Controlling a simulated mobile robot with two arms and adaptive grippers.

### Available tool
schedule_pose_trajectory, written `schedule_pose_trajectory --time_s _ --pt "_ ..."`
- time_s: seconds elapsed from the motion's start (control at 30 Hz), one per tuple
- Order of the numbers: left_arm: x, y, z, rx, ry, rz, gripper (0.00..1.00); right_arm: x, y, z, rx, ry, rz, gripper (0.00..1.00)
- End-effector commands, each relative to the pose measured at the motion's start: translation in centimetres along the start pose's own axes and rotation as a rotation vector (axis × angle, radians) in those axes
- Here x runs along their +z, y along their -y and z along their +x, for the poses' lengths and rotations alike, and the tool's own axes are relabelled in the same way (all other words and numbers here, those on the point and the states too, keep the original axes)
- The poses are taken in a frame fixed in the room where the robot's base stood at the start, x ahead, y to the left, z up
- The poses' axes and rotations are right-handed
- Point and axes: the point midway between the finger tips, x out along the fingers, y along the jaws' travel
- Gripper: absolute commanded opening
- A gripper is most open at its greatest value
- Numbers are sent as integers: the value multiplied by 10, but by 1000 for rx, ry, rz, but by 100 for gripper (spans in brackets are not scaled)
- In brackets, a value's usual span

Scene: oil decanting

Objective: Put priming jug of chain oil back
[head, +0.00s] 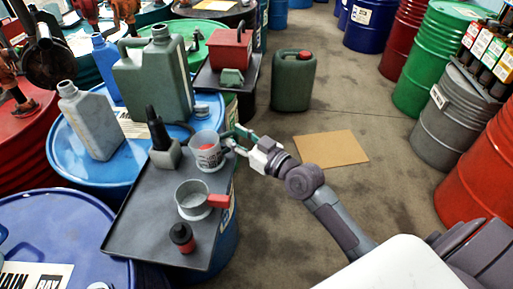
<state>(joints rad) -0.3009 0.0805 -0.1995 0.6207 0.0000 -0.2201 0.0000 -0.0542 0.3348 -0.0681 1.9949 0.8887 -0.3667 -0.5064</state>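A small pale grey jug (208,155) with a red and dark marking stands upright at the right edge of the dark tray (150,222). My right gripper (233,141) is at the jug's right side, by its handle, with my arm reaching in from the lower right. Whether the fingers are closed on the handle is too small to tell. A second round grey vessel (192,204) with a red handle sits nearer on the same tray. My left gripper is not in view.
A dark pump-like tool (161,142) and a black-and-red small container (182,238) stand on the tray. Behind it, a blue drum (72,172) carries a green jerrycan (150,85) and grey bottle (90,125). Cardboard (332,149) lies on open floor to the right.

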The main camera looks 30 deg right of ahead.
Motion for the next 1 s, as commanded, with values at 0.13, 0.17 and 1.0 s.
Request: schedule_pose_trajectory --time_s 0.13,0.17,1.0 --pt "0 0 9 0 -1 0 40 5 0 -36 -2 5 -3 38" --pt "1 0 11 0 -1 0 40 4 1 -43 -3 4 -4 38" --pt "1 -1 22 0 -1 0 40 28 -12 -101 33 46 12 38"
